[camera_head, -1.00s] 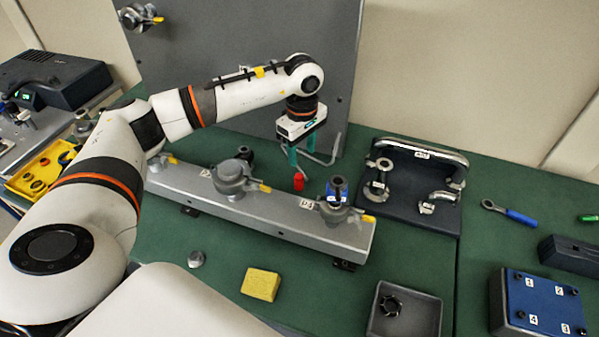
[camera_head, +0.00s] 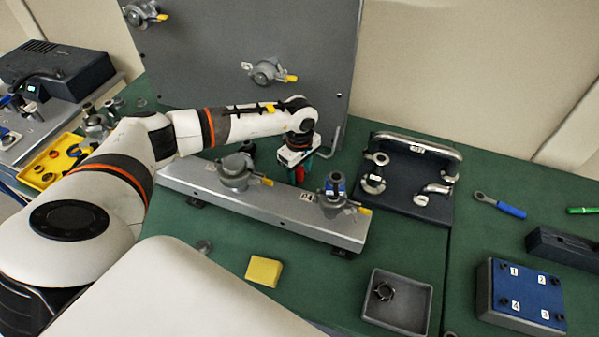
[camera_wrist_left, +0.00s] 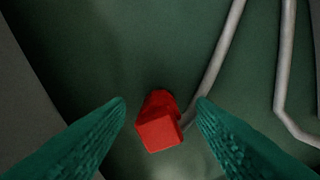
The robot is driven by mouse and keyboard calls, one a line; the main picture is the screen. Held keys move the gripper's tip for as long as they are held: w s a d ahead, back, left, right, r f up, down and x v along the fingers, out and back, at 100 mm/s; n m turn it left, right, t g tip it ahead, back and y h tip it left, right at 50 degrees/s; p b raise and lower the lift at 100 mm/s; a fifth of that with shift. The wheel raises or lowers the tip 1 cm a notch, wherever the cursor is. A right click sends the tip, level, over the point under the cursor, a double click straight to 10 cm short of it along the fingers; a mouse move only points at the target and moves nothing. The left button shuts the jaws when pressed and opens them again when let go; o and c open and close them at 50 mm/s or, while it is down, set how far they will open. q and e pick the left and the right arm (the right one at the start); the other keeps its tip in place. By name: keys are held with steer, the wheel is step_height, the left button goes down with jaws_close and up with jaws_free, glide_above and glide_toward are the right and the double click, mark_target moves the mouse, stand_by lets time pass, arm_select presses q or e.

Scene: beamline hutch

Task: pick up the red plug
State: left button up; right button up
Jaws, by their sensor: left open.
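The red plug (camera_wrist_left: 160,128) stands on the green table between the two teal fingers of my left gripper (camera_wrist_left: 161,112) in the left wrist view. A gap shows on each side of it, so the jaws are open and not closed on it. In the head view the plug (camera_head: 299,174) is a small red spot between the fingers of my left gripper (camera_head: 301,172), behind the grey rail, and is partly hidden by the fingers. My right gripper is in neither view.
The long grey rail (camera_head: 285,218) with clamp fittings lies just in front of the gripper. The upright grey panel (camera_head: 240,60) stands behind. A bent grey rod (camera_wrist_left: 215,62) lies close to the plug. A dark fixture (camera_head: 418,208) with a handle stands to the right.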

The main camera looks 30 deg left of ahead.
mark_target(300, 168)
arm_select(q)
jaws_close()
steer(key=shift+r, duration=0.1)
steer(key=shift+r, duration=0.1)
step_height(300, 168, up, 10)
steer(key=b, duration=0.3)
